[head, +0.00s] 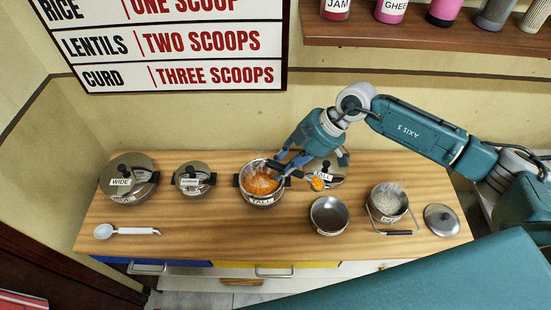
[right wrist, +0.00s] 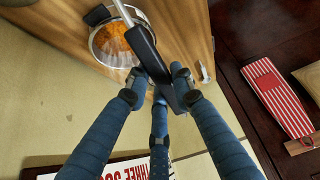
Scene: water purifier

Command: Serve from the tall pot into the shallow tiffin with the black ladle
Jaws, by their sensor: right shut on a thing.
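The tall pot (head: 262,200), labelled TALL, stands open on the counter with orange food inside. It also shows in the right wrist view (right wrist: 98,55). My right gripper (head: 284,166) is above the pot's right rim, shut on the black ladle's handle (right wrist: 143,45). The ladle's bowl (head: 318,184) is right of the pot, with orange-yellow food in it. An open steel tiffin (head: 329,229) stands below and right of the ladle bowl; no label is readable. Another tiffin (head: 386,215), with a wire handle and white food, stands further right; its label is too small to read. My left gripper is out of view.
Two lidded pots (head: 128,178) (head: 194,178) stand at the left; the larger is labelled WIDE. A white ladle (head: 127,231) lies at the front left. A steel lid or lidded vessel (head: 327,168) is behind the ladle. A round lid (head: 441,219) lies far right. The front-middle wood (head: 220,235) is clear.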

